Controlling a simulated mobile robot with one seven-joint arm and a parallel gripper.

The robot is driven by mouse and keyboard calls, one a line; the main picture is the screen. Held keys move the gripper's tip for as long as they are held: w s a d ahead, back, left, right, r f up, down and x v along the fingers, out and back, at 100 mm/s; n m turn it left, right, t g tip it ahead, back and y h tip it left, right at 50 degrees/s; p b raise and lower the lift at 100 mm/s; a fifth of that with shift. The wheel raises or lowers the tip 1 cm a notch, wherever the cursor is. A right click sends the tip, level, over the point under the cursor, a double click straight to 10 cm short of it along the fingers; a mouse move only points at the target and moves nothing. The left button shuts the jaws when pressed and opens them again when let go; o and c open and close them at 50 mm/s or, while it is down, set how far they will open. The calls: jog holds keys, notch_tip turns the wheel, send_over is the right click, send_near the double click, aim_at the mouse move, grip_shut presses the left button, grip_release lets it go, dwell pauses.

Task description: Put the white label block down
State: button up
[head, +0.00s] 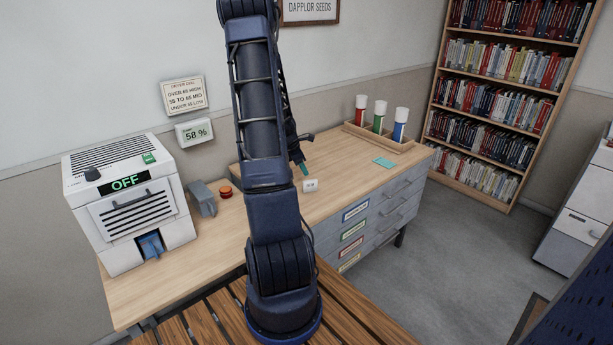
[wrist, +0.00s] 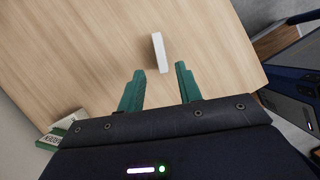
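The white label block (head: 311,185) is a small white piece with dark marking, on the wooden desk top just left of the drawers' front edge in the head view. In the wrist view the white block (wrist: 160,52) shows as a narrow upright shape on the wood, its near end between and just beyond my fingertips. My gripper (wrist: 159,70) has two green fingers spread apart, with a gap on each side of the block. In the head view my gripper (head: 303,170) is by the block, its fingers partly hidden by my arm.
A wooden tray (head: 380,139) with red, green and blue tubes stands at the back right. A teal card (head: 384,162) lies before it. Bare desk lies right of the block.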

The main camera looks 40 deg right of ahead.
jog(key=s+a+r+m+t+y, duration=0.3)
jog(key=a+r+m, duration=0.4)
jog(key=a+r, duration=1.55)
jog(key=s+a+r+m+t, duration=0.1)
jog(key=s+a+r+m, duration=0.2)
jog(key=s+a, duration=0.4)
jog(key=s+a+r+m+t+y, duration=0.1)
jog(key=s+a+r+m+t, duration=0.1)
jog(key=s+a, duration=0.6)
jog(key=a+r+m, duration=0.1)
jog(key=a, duration=0.2)
jog(key=shift+a+r, duration=0.3)
jog(key=shift+r, duration=0.1)
jog(key=shift+s, duration=0.1)
